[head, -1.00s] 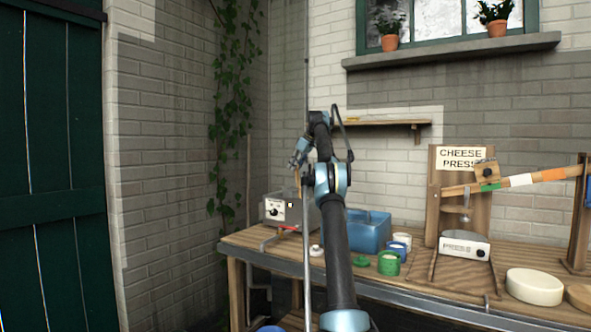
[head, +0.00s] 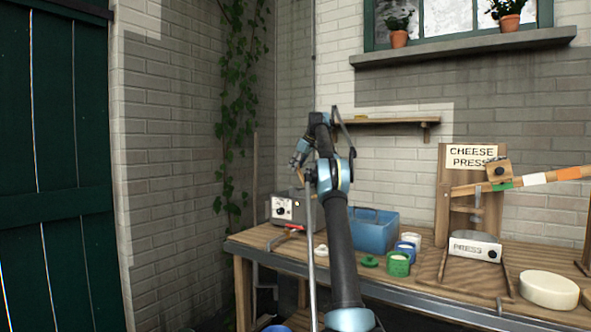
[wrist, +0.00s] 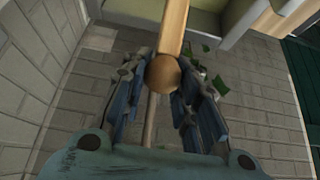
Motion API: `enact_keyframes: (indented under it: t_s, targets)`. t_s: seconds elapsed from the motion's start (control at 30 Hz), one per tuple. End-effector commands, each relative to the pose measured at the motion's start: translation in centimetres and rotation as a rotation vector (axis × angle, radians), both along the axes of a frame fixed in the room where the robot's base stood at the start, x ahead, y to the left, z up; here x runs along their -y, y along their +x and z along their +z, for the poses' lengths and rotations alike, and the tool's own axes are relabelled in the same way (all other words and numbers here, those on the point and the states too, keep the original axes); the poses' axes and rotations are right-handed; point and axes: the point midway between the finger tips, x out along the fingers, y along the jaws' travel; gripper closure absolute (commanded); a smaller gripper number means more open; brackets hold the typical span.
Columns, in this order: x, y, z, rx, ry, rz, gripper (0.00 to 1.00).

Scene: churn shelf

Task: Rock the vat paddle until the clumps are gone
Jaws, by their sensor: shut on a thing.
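My gripper (head: 301,157) is above the back left of the bench. In the wrist view its blue fingers (wrist: 165,95) are on both sides of a pale wooden handle (wrist: 172,28) with a rounded end, shut on it. I take this for the paddle handle; a short piece of it (head: 300,177) shows below the gripper in the head view. Under it stands a grey metal box (head: 290,209) with a knob panel, which seems to be the vat. My arm covers its right side. The paddle's lower end, the vat's inside and any clumps are hidden.
A blue bin (head: 372,232), green and blue-rimmed tubs (head: 399,264), and a cheese press (head: 474,248) stand to the right on the bench (head: 335,281). A white cheese round (head: 548,289) lies at the right. A thin metal pole (head: 312,255) stands before the bench.

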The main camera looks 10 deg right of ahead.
Motion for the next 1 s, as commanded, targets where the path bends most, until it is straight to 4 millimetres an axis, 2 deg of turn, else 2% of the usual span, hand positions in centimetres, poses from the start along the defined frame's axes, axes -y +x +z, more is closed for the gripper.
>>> enact_keyframes:
  t_s: [0.3,0.33,0.4,1.0]
  targets:
    - [0.46,0.19,-0.02,0.006,0.0,-0.006,1.0]
    - [0.47,0.19,-0.01,0.007,0.0,-0.007,0.67]
    - [0.47,0.16,0.01,0.005,-0.001,-0.006,0.55]
    - [0.63,0.23,0.68,0.001,0.0,-0.004,0.55]
